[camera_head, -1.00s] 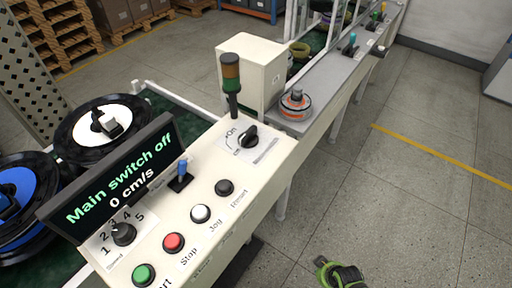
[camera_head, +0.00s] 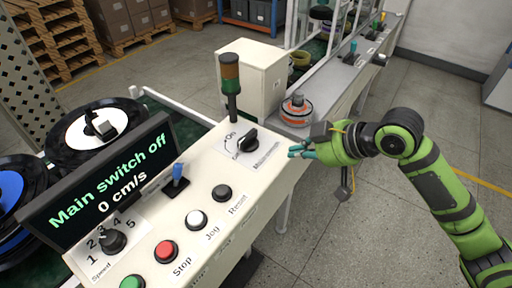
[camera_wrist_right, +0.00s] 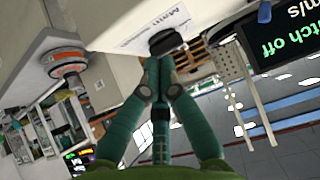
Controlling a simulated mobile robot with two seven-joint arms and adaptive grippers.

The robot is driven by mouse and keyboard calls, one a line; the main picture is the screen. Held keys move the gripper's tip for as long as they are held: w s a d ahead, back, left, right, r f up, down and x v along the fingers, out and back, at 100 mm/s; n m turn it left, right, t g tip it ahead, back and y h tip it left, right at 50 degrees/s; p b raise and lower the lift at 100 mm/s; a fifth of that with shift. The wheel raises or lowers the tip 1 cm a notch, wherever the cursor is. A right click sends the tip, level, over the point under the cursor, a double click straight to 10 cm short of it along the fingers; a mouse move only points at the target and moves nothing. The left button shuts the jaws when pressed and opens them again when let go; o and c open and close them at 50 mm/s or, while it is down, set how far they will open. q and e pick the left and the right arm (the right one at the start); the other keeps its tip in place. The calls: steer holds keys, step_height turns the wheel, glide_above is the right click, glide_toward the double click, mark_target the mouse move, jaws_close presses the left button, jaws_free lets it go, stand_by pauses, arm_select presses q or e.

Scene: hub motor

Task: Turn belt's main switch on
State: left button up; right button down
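The main switch is a black rotary knob (camera_head: 247,140) on a white label at the far right end of the cream control panel (camera_head: 215,178). "On" is printed beside it. The display (camera_head: 100,185) reads "Main switch off" and "0 cm/s". My right gripper (camera_head: 291,151) is just right of the panel's edge, its fingers pointing left toward the knob, apart from it. In the right wrist view the teal fingers (camera_wrist_right: 158,62) meet at their tips with nothing visible between them. The knob (camera_wrist_right: 166,42) shows just beyond the tips. My left gripper is not in view.
Beside the switch stand a signal light (camera_head: 231,85) and a cream box (camera_head: 253,75). The panel carries a blue-handled lever (camera_head: 177,173), a speed knob (camera_head: 113,240), and red (camera_head: 166,250), white (camera_head: 196,219) and black (camera_head: 221,192) buttons. An orange-grey motor part (camera_head: 297,108) sits on the conveyor behind.

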mark_target(244, 150)
steer(key=shift+r, duration=0.65)
steer(key=p+x, duration=0.1)
steer(key=x, duration=0.9)
steer(key=shift+a+p, duration=0.3)
steer(key=shift+p, duration=0.1)
steer(key=shift+w+a+r+p, duration=0.1)
steer(key=shift+w+a+p, duration=0.3)
steer(key=shift+w+a, duration=0.7)
steer(key=shift+a, duration=0.25)
steer(key=shift+a+p, duration=0.1)
steer(key=shift+p, duration=0.35)
steer(key=shift+s+a+p, duration=0.15)
steer(key=shift+a+p, duration=0.2)
steer(key=shift+p, duration=0.5)
